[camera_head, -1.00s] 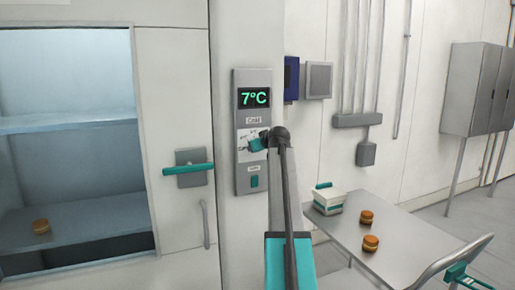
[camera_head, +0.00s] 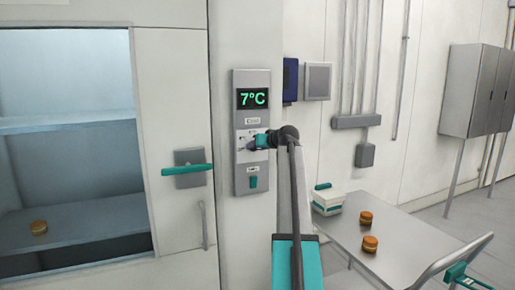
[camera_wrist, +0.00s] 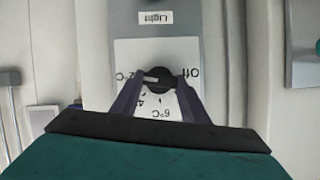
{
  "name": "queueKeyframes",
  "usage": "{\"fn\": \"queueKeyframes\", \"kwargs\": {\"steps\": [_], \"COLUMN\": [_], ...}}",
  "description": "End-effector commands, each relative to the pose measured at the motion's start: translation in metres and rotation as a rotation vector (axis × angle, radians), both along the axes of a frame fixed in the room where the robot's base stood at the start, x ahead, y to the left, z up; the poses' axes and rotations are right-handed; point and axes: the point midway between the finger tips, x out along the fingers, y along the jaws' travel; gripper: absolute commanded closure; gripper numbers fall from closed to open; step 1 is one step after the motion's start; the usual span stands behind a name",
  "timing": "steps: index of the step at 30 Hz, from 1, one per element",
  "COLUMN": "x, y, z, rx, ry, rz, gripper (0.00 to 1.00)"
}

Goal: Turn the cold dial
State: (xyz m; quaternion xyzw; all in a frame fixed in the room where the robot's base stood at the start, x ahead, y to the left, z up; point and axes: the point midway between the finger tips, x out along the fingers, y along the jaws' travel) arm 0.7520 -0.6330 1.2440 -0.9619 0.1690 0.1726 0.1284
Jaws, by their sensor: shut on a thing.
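The cold dial (camera_wrist: 158,76) is a dark round knob on a white scale plate (camera_wrist: 126,52) marked with temperatures and "Off". It sits on a grey control panel (camera_head: 252,80), under a display (camera_head: 253,98) reading 7°C. The wrist view is upside down, and the knob's pale pointer mark lies toward the left there. My gripper (camera_wrist: 158,88) is shut on the cold dial, one finger on each side. In the head view my gripper (camera_head: 254,142) is at the panel and hides most of the dial.
A teal switch (camera_head: 253,182) is below the dial. A teal door handle (camera_head: 187,169) is to the left, beside an open cold room with a round item (camera_head: 39,228) on its shelf (camera_head: 80,222). A metal cart (camera_head: 400,255) at right holds a white box (camera_head: 327,202) and two round items.

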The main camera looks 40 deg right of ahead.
Motion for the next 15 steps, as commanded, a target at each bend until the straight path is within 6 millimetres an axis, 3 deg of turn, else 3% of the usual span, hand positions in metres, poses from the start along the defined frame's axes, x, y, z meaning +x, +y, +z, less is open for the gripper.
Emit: {"fn": "queueKeyframes", "kwargs": {"steps": [2, 3, 6, 15], "x": [-0.0001, -0.0002, -0.0002, -0.0004], "y": [0.0000, 0.0000, 0.0000, 0.0001], "z": [-0.0003, -0.0004, -0.0004, -0.0001], "rx": [0.003, 0.003, 0.002, 0.001], "ry": [0.000, 0.000, 0.000, 0.000], "rz": [0.000, 0.000, -0.001, 0.000], "gripper": [0.82, 0.58, 0.41, 0.41]}}
